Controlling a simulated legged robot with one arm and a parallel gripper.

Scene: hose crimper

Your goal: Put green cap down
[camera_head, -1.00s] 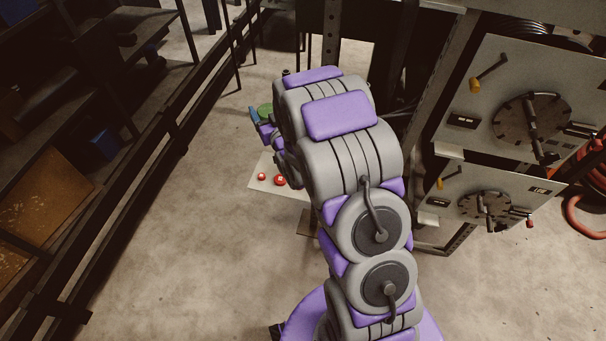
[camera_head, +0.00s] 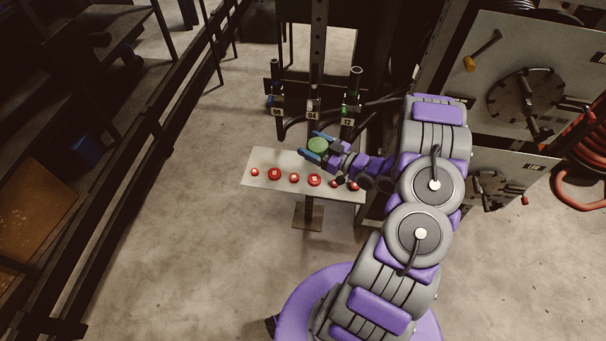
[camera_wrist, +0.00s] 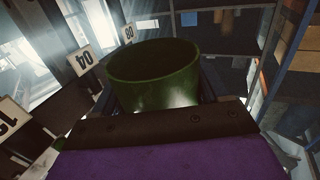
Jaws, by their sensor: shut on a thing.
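The green cap (camera_head: 318,146) is round and sits between the blue-tipped fingers of my gripper (camera_head: 314,148). In the wrist view the cap (camera_wrist: 155,75) fills the middle, its open rim facing up. My gripper is shut on it. In the head view, the gripper and cap appear over the back edge of a pale plate (camera_head: 262,178); I cannot tell the height of the gap.
Several red caps (camera_head: 315,180) stand in a row on the plate, some partly behind my arm. Behind it, upright hose ends carry tags 08 (camera_head: 277,112), 04 (camera_head: 312,115) and 12 (camera_head: 347,122). Crimper panels (camera_head: 520,90) stand right, shelving (camera_head: 60,130) left.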

